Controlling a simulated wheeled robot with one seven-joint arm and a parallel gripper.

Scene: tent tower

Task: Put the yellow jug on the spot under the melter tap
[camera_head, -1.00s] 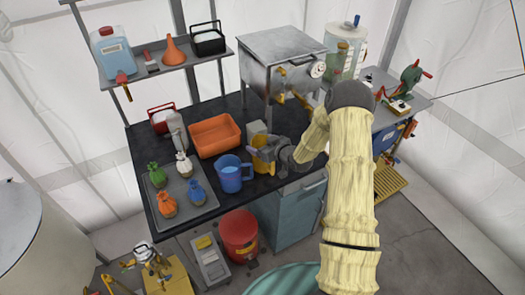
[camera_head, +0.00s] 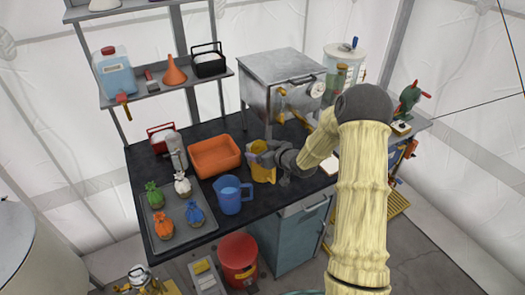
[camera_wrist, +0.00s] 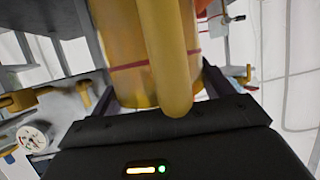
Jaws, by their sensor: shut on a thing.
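The yellow jug (camera_head: 262,169) is at the middle of the dark bench, right of the blue jug. My gripper (camera_head: 270,160) is shut on the yellow jug from its right side. In the wrist view the yellow jug (camera_wrist: 122,50) fills the middle, its handle running down towards my gripper (camera_wrist: 165,112). The jug looks upright; I cannot tell how far it is above the bench. The melter (camera_head: 262,97) is a metal box behind it with a brass tap (camera_head: 283,98) and a gauge. I cannot make out the spot under the tap.
The blue jug (camera_head: 230,200) stands close to the left of the yellow jug. An orange bin (camera_head: 214,170) lies behind left. A grey tray (camera_head: 187,234) holds several tied bags. A red bin (camera_head: 238,262) stands below the bench. The melter gauge (camera_wrist: 34,138) shows at left in the wrist view.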

